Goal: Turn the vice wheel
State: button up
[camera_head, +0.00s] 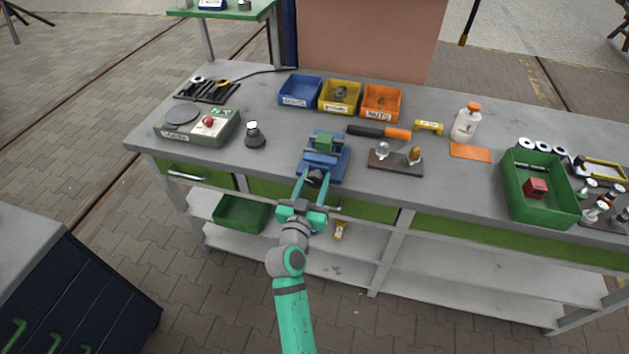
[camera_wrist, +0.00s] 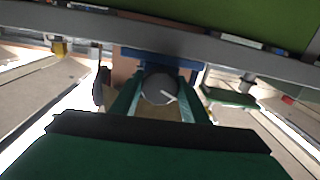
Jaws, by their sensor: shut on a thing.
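A blue vice (camera_head: 323,163) stands near the front edge of the grey workbench, with a green block (camera_head: 325,142) at its jaws. Its dark round wheel (camera_head: 316,178) faces the front. My gripper (camera_head: 314,180) reaches it from the front, and its two fingers are shut on the wheel, one on each side. In the wrist view the wheel (camera_wrist: 159,89) is a dark disc with a pale line on it, between the fingertips (camera_wrist: 160,97). The fingers hide part of the wheel's rim.
Blue, yellow and orange bins (camera_head: 340,96) stand behind the vice. A dark weight-like object (camera_head: 254,136) is to the left. A drawer front and lower shelf (camera_head: 330,262) lie below.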

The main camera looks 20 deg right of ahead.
jog(key=m, duration=0.4)
jog(key=shift+m, duration=2.4)
jog(key=o, duration=1.1)
jog(key=shift+c, duration=0.2)
